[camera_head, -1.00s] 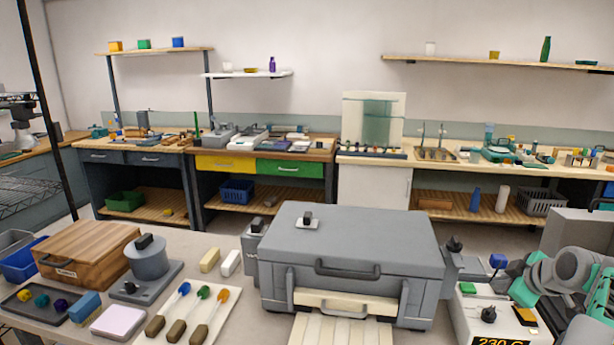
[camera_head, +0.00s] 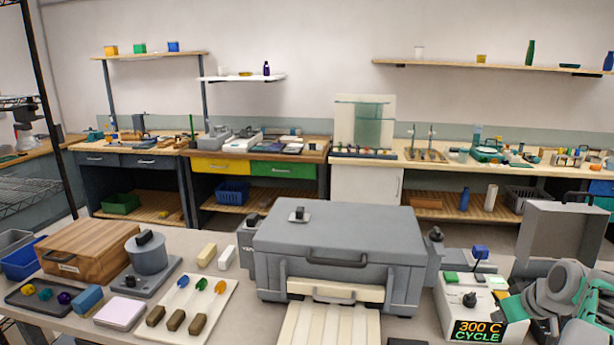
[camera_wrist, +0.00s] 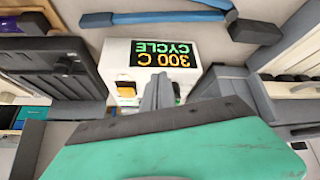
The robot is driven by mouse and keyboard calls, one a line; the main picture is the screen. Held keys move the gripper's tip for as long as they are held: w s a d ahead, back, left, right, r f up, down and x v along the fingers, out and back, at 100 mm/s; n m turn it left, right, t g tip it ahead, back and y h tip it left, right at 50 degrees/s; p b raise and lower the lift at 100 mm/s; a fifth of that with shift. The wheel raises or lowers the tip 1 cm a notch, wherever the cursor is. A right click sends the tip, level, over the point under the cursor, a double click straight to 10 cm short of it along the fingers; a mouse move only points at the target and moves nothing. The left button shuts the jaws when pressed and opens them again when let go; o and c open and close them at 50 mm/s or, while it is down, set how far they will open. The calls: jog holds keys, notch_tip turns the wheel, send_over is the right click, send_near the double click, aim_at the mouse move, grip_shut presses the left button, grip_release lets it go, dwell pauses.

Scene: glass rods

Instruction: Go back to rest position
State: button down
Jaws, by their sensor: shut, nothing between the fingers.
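In the wrist view my gripper (camera_wrist: 160,92) is shut and empty, its grey fingers seen in front of the white control box (camera_wrist: 122,75). The box's display (camera_wrist: 166,55) appears upside down there. In the head view my grey and green arm is at the lower right, beside the control box (camera_head: 452,304). The fingertips cannot be made out there. The box's display (camera_head: 477,330) reads 300 C CYCLE. The large grey case (camera_head: 345,235) stands closed left of the box. Blue, green and orange rod tips and several brown handles lie on a white board (camera_head: 222,318).
A wooden box (camera_head: 95,245), a grey cylinder on a base (camera_head: 147,257) and a dark tray (camera_head: 25,300) stand on the left of the bench. An upright grey panel (camera_head: 560,240) is behind my arm. Workbenches and shelves line the back wall.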

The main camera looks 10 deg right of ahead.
jog(key=s+f+m+g, duration=0.1)
jog(key=s+f, duration=0.1)
jog(key=s+a+f+m+g, duration=0.1)
jog(key=s+f+m, duration=0.1)
jog(key=f, duration=0.1)
jog(key=shift+s+a+f+m, duration=0.15)
jog(key=shift+s+m, duration=0.15)
jog(key=shift+s, duration=0.1)
jog(key=s+a+f+m+g+y, duration=0.1)
jog(key=s+a+f+m+g, duration=0.35)
jog(key=s+a, duration=0.65)
jog(key=w+a+r+n+t, duration=0.1)
jog(key=a+r+n, duration=0.2)
jog(key=a, duration=0.9)
jog(key=w+a+r+n+t, duration=0.1)
jog(key=a+r+n, duration=0.3)
jog(key=a, duration=0.8)
jog(key=shift+w+n+t, duration=0.35)
jog(key=shift+w+n, duration=0.1)
jog(key=shift+w, duration=0.2)
